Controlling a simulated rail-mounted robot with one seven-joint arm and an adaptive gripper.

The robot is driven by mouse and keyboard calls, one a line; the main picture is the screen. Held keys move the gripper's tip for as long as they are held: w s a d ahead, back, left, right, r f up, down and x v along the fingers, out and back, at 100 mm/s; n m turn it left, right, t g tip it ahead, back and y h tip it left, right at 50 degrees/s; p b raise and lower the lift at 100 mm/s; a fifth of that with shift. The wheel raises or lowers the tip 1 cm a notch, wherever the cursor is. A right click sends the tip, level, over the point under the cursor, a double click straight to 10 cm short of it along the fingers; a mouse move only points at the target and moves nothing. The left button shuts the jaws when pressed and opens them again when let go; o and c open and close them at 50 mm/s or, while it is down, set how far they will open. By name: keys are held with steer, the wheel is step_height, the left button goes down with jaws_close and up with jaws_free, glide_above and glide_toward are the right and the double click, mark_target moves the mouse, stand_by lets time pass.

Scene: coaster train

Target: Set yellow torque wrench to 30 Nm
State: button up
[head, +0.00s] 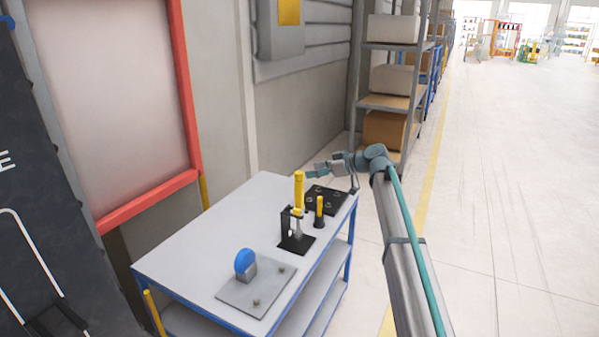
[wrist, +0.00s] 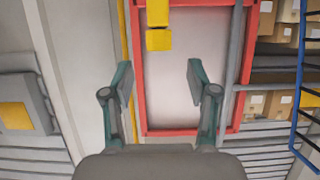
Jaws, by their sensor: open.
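A tall yellow tool (head: 299,189), probably the torque wrench, stands upright in a black stand (head: 297,243) on the table. A shorter yellow-handled tool (head: 320,205) stands on a dark base just to its right. Any scale or setting is too small to read. My gripper (head: 312,171) is at the table's far right end, near the tall tool's top and apart from it. In the wrist view my gripper (wrist: 159,78) is open and empty. A yellow handle-like piece (wrist: 158,38) shows at the top, beyond the fingers and roughly in line with the gap.
The grey table (head: 205,235) has blue legs. A blue round part (head: 245,262) stands on a grey plate (head: 254,293) at the front. A black plate with holes (head: 326,196) lies behind the tools. A shelf with boxes (head: 394,80) stands behind; floor at right is clear.

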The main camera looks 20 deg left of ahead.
mark_target(301, 173)
steer(key=p+x, duration=0.2)
steer(key=x, duration=0.5)
steer(key=shift+f, duration=0.1)
jaws_close()
steer(key=shift+f+b, duration=0.15)
steer(key=shift+b, duration=0.2)
